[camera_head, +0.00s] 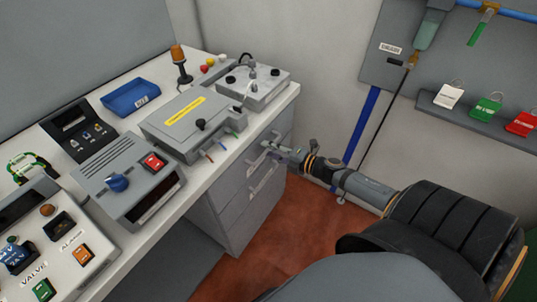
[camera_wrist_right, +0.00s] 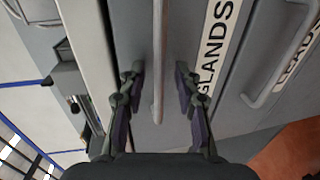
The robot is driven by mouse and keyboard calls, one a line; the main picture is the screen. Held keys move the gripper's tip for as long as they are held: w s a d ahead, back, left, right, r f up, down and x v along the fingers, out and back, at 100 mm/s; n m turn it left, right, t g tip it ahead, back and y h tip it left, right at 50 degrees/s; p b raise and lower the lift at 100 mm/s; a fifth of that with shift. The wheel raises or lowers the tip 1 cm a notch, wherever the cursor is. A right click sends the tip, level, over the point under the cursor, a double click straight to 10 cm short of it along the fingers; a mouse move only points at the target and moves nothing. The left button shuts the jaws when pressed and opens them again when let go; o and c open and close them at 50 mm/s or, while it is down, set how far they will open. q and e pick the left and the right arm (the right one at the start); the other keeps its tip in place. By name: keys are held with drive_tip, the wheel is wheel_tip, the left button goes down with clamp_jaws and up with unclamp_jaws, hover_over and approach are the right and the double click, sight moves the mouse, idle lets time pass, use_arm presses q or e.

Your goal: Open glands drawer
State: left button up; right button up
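The glands drawer (camera_wrist_right: 135,35) fills the middle of the right wrist view, with its "GLANDS" label (camera_wrist_right: 215,45) beside its bar handle (camera_wrist_right: 158,60). Its front looks flush with the cabinet, so it appears closed. In the head view it is the top drawer under the bench, partly hidden by my right gripper (camera_head: 271,147). In the right wrist view my right gripper (camera_wrist_right: 158,88) is open. Its fingers lie one on each side of the handle, with a visible gap on both sides. My left gripper is not in view.
A lower drawer with its own handle (camera_head: 264,180) sits below; its label (camera_wrist_right: 298,68) is only partly readable. The bench (camera_head: 200,165) above carries grey boxes, a blue tray (camera_head: 131,98) and control panels. Red floor (camera_head: 280,235) is open in front of the cabinet.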

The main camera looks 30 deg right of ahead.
drive_tip(key=shift+w+a, duration=0.15)
drive_tip(key=shift+w, duration=0.35)
clamp_jaws()
drive_tip(key=shift+f, duration=0.1)
